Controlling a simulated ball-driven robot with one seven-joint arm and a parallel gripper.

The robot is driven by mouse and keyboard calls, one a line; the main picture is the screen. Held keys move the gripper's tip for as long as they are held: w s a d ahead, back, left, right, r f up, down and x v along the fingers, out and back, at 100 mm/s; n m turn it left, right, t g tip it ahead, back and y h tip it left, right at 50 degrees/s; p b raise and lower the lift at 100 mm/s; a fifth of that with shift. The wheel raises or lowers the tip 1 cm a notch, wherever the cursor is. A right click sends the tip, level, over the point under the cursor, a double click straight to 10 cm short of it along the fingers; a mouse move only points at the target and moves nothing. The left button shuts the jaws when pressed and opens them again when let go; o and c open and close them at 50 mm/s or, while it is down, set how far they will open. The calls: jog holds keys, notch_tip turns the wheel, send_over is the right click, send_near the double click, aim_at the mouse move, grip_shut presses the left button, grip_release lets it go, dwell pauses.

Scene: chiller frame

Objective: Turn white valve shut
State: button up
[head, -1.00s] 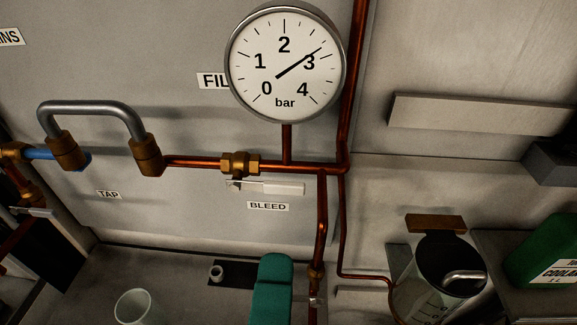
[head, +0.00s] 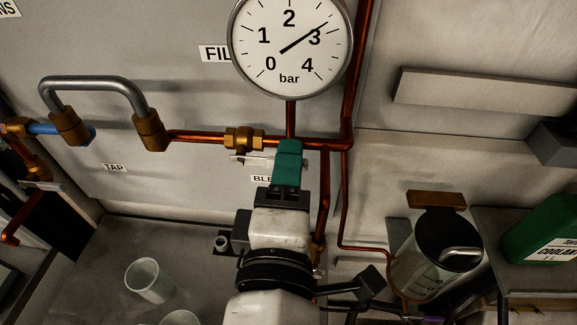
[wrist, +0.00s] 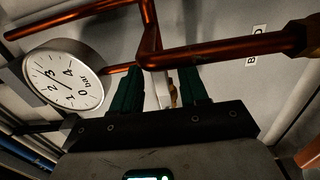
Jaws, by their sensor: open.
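The white valve is a brass body (head: 243,140) on the horizontal copper pipe, with a flat lever (head: 247,160) below it. Most of the white lever is hidden behind my gripper (head: 288,155) in the head view. My green fingers reach up to the lever's right part, just below the pipe. In the wrist view my gripper (wrist: 160,85) has its two green fingers apart, with a pale strip, probably the lever, and some brass between them. I cannot tell whether either finger touches it.
A pressure gauge (head: 291,42) above reads near 3 bar. The copper pipe (head: 195,136) runs close over my fingers, and a vertical pipe (head: 323,195) stands just right. A grey hose loop (head: 95,86) is left; a clear jug (head: 425,265) stands lower right. Cups (head: 149,280) stand below.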

jog(key=shift+c, duration=0.2)
grip_shut()
jog(key=shift+f, duration=0.1)
dwell(0.5)
